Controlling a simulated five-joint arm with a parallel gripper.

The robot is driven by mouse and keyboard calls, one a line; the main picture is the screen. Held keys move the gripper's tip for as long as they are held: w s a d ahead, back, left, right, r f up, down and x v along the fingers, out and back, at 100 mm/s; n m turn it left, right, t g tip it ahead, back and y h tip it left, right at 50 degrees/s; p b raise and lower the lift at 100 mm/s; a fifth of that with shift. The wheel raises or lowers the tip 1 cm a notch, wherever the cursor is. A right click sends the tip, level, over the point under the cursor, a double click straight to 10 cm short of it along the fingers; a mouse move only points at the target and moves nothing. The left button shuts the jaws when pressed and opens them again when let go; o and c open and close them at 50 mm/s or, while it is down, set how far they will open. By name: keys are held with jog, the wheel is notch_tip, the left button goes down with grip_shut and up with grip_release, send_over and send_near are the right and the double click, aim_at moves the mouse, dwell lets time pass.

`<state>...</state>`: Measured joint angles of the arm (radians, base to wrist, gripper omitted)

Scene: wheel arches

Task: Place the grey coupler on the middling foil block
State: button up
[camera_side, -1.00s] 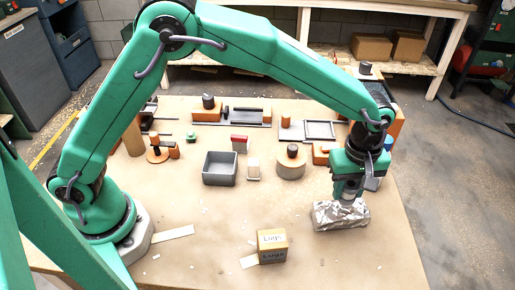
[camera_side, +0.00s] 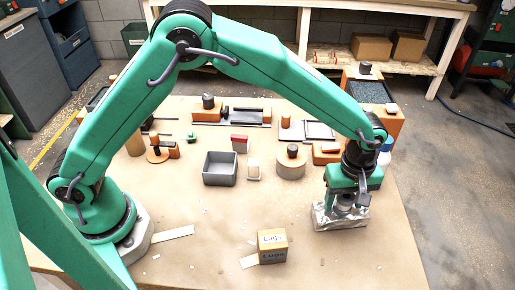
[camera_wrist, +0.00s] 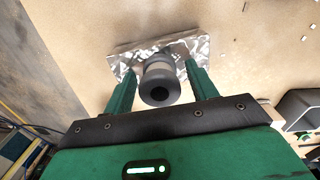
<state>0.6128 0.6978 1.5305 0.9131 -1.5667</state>
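The grey coupler (camera_side: 343,203) is a short cylinder with a dark round hole in its near end. It also shows in the wrist view (camera_wrist: 160,82), between my fingers. It appears to stand upright on the crinkled silver foil block (camera_side: 325,219), near the block's middle; the exact contact is hidden. The foil block also shows in the wrist view (camera_wrist: 122,66), beneath the coupler. My gripper (camera_side: 346,204) is at the block, with its fingers on either side of the coupler. In the wrist view my gripper (camera_wrist: 160,72) is open, with a gap beside each finger.
A cardboard box marked Lugs (camera_side: 272,246) stands at the front middle. A dark grey open bin (camera_side: 220,169) and a round tan block (camera_side: 291,162) with a dark top piece stand farther back. Other fixtures line the rear. The table's right front is clear.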

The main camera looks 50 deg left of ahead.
aim_at(347, 195)
jog(key=shift+r, duration=0.2)
notch_tip(347, 195, up, 12)
dwell(0.9)
dwell(0.5)
jog(key=s+a+r+m+t, duration=0.1)
jog(key=s+a+r+m, duration=0.3)
jog(key=a, duration=0.5)
jog(key=s+a+r+m+t, duration=0.1)
jog(key=s+a+r, duration=0.2)
jog(key=a+r, duration=0.45)
jog(key=s+a+f+m+t, duration=0.1)
jog(key=s+a+m, duration=0.2)
jog(key=s+a, duration=0.4)
jog(key=s+a+f+m+t, duration=0.2)
jog(key=s+a+m, duration=0.1)
jog(key=s+a, duration=0.3)
jog(key=shift+s+a+f+t, duration=0.3)
jog(key=shift+s+a, duration=0.1)
